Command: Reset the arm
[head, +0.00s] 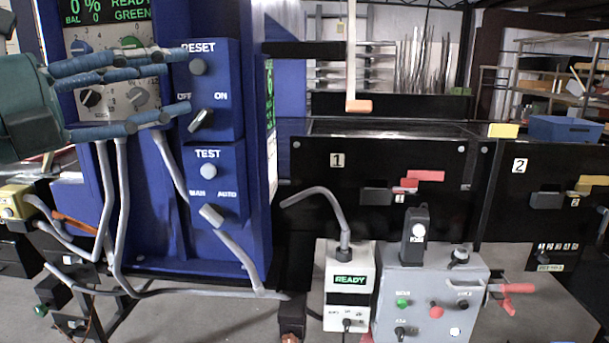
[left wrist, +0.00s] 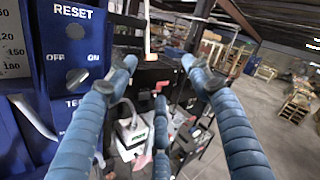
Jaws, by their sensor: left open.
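My left gripper (head: 172,85) comes in from the left, open and empty, with blue-wrapped fingers in front of the blue cabinet. Its fingertips are close to the left edge of the blue RESET panel (head: 227,100). My right gripper is not in view.
Below is a TEST panel (head: 230,160) with a button and a MAN/AUTO lever. Grey cables (head: 122,210) hang before the cabinet. A READY box (head: 349,262) and grey control box (head: 430,285) stand right, before a black cabinet marked 1 (head: 400,155).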

